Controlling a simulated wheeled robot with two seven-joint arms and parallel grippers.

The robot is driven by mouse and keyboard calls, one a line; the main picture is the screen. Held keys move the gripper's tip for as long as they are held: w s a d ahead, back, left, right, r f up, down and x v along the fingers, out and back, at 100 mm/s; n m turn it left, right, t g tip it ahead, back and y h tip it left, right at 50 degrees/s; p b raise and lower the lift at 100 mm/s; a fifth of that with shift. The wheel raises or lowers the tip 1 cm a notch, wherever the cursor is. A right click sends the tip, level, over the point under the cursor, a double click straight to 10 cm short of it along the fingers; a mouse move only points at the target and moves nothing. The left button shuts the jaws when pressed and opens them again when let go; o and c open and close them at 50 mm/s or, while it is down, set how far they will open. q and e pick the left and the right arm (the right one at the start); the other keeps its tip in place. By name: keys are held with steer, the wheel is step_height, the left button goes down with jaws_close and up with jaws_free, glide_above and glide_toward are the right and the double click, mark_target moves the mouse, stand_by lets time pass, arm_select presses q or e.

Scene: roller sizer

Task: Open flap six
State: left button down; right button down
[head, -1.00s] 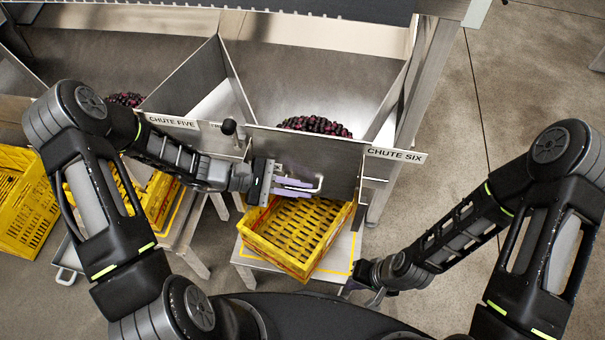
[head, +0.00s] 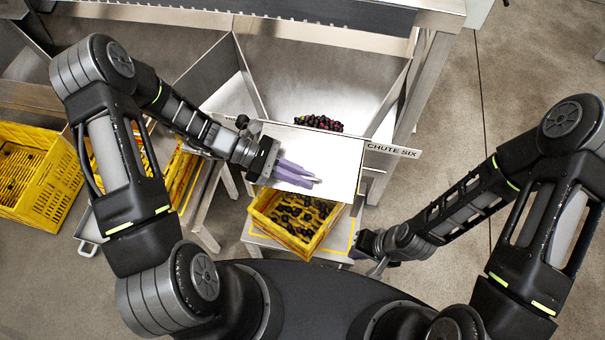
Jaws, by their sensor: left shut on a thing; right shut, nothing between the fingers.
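Flap six (head: 335,150) is swung up and outward at the front of chute six, its pale face lit from above. The chute six sign (head: 393,150) is on its right. My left gripper (head: 300,176) is shut on the flap's handle, which the fingers and the flap mostly hide. Dark red fruit (head: 318,122) lies in the chute behind the flap. Below, a yellow crate (head: 301,252) holds several scattered dark fruits. My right gripper (head: 374,266) is shut and empty, low and right of the crate, partly hidden by its own wrist.
The crate stands on a low stand (head: 338,243) with yellow edge marking. Another yellow crate (head: 42,203) is at the far left. A metal frame leg (head: 412,95) rises right of chute six. The floor (head: 540,80) at the right is clear.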

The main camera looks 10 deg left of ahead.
arm_select(q)
steer(key=shift+r, duration=0.2)
steer(key=c, duration=1.8)
jaws_free()
steer(key=shift+o, duration=0.2)
steer(key=shift+a, duration=0.1)
steer(key=v, duration=0.7)
steer(key=shift+a+r+b, duration=0.15)
steer(key=shift+a+b, duration=0.15)
